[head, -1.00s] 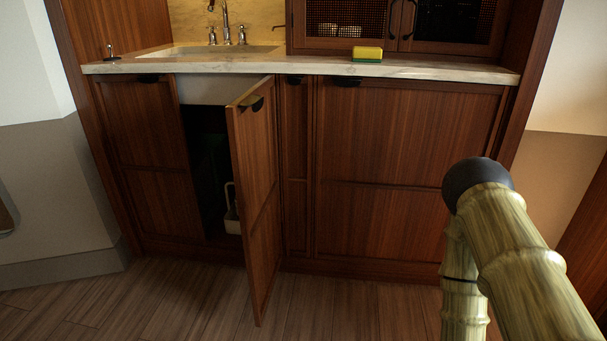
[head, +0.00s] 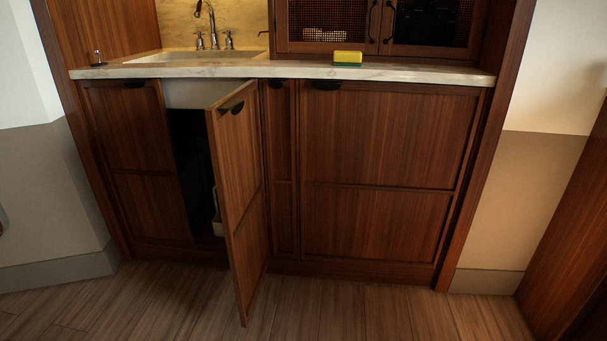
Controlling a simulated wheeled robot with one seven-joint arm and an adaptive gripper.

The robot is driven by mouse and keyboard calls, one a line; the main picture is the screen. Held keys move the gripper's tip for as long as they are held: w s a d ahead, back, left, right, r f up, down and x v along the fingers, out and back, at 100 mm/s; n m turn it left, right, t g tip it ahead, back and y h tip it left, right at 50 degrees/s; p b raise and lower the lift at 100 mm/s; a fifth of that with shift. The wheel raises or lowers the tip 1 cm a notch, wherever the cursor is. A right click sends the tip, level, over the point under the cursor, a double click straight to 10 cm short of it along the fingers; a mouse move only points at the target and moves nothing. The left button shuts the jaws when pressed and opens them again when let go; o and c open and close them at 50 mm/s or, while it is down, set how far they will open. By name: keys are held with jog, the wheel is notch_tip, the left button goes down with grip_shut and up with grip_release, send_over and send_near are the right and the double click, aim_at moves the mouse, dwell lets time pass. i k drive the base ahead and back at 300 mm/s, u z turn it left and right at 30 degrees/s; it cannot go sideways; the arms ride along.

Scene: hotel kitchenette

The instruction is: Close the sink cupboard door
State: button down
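The sink cupboard door (head: 240,200) is a brown wooden panel that stands open in the head view, swung out toward me from its right side. A dark cup-shaped handle (head: 237,108) sits near its top. The dark cupboard opening (head: 193,165) shows to the left of the door, under the sink (head: 195,56). A pale object (head: 217,222) inside is partly hidden behind the door. My gripper is not in view.
Closed cupboard fronts stand left (head: 130,165) and right (head: 385,170) of the open door. A yellow and green sponge (head: 347,58) lies on the marble counter (head: 420,74). The wooden floor (head: 380,312) in front is clear.

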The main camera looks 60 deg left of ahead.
aim_at(233, 124)
jog(key=z, duration=0.1)
jog(key=i, duration=0.85)
jog(key=u, duration=1.4)
